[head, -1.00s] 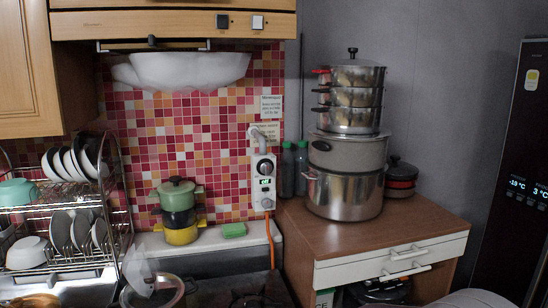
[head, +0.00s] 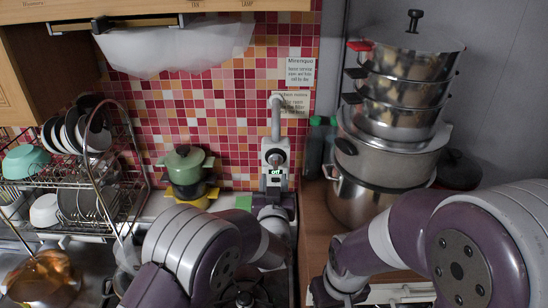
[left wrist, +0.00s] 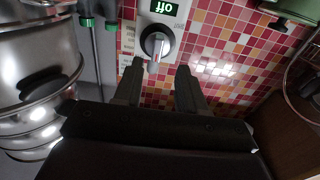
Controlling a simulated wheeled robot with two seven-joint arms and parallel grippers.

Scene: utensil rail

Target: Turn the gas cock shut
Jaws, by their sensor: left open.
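The gas cock (head: 276,157) is a round dark knob with a grey lever on a white wall unit. A small display (head: 275,172) below it reads "off". In the left wrist view, which is upside down, the knob (left wrist: 155,42) shows a grey and red pointer aimed down the picture, and the display (left wrist: 164,7) reads "off". My left gripper (left wrist: 160,76) is open and empty; its tips are close to the pointer, and I cannot tell if they touch. In the head view my left gripper (head: 275,196) is just below the unit. My right gripper's fingers are hidden.
Stacked steel pots (head: 405,100) stand on the wooden counter to the right. A green pot (head: 185,164) and a dish rack (head: 75,170) are to the left. A grey pipe (head: 276,115) rises above the cock.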

